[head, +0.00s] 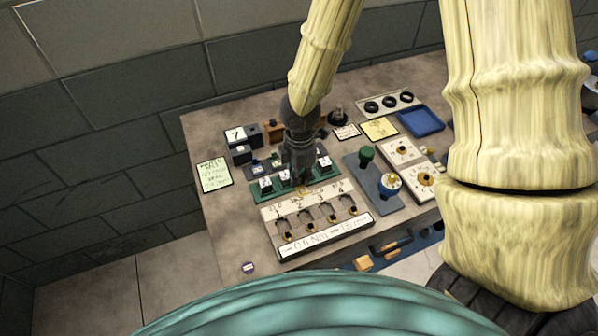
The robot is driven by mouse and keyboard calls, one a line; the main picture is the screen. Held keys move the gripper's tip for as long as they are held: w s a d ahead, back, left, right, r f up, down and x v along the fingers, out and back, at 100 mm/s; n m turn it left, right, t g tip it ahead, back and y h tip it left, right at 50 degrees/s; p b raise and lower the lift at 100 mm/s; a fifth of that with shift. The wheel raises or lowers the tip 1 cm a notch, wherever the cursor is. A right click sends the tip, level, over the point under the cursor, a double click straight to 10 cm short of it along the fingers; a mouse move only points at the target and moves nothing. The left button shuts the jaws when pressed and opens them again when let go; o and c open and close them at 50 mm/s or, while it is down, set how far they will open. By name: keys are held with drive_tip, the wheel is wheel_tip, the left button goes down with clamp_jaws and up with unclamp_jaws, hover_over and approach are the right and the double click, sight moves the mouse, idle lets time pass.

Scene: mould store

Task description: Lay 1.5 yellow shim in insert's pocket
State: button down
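My gripper (301,182) points down over the green tray (258,196) on the bench, among several small grey blocks with white labels (266,184). Its fingers are dark and small here, and I cannot tell whether they are open or shut. A small yellowish spot (304,191) shows just below the fingertips; I cannot tell if it is the 1.5 yellow shim or whether it is held. A white panel (313,228) with numbered places and several brass-coloured pieces lies in front of the tray. I cannot make out the insert's pocket; my gripper covers part of the tray.
Dark blocks with a "7" card (236,134) and a green note (213,174) lie at left. The bench's left front corner is mostly clear.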

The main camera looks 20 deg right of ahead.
drive_tip(key=shift+a+r+p, duration=0.2)
drive_tip(key=shift+r+p, duration=0.5)
drive_tip(key=shift+r, duration=0.05)
drive_tip(key=shift+a+r+p, duration=0.2)
drive_tip(key=shift+r+p, duration=0.5)
drive_tip(key=shift+r, duration=0.05)
drive_tip(key=shift+w, duration=0.1)
